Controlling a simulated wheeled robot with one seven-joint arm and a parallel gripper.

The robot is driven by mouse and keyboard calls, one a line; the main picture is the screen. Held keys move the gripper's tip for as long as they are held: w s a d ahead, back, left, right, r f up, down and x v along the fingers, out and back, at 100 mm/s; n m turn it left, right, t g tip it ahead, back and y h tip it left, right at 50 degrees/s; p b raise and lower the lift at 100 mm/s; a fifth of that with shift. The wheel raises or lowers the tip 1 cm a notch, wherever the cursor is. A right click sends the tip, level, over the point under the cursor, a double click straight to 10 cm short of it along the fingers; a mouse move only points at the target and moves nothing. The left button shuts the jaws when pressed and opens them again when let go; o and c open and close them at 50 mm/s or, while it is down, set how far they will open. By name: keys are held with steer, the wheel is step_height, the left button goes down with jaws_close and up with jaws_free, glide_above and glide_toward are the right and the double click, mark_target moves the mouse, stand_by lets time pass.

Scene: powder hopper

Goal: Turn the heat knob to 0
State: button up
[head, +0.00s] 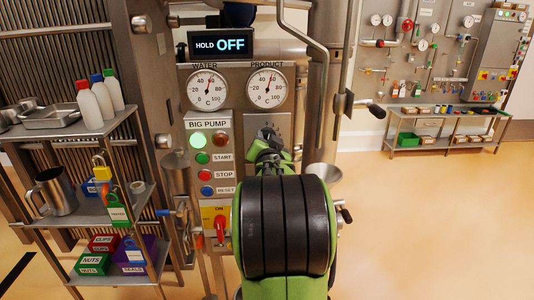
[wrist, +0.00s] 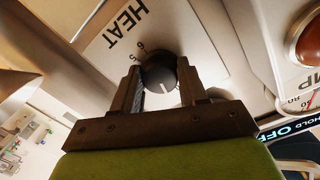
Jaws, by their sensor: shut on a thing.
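The heat knob (wrist: 158,72) is a dark round knob on a pale plate marked HEAT (wrist: 126,28), which appears rotated in the wrist view. A white line on the knob points down in that picture, towards my gripper. In the head view my gripper (head: 268,145) is at the panel, and my green and black arm hides much of the heat plate (head: 280,124).
Left of the heat plate are the BIG PUMP buttons (head: 204,173) and a red switch on a yellow plate (head: 219,228). Above are two dials (head: 267,90) and a display reading HOLD OFF (head: 220,44). A shelf (head: 85,205) with bottles and bins stands left. Open floor lies right.

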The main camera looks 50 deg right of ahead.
steer(key=shift+f+n+b, duration=0.2)
steer(key=shift+n+b, duration=0.75)
steer(key=shift+n, duration=0.25)
steer(key=o, duration=1.1)
steer(key=shift+r, duration=0.1)
steer(key=shift+c, duration=0.2)
steer(key=v, duration=1.5)
steer(key=shift+s+a+p, duration=0.2)
steer(key=shift+a+p, duration=0.1)
steer(key=shift+p, duration=0.1)
steer(key=shift+r, duration=0.1)
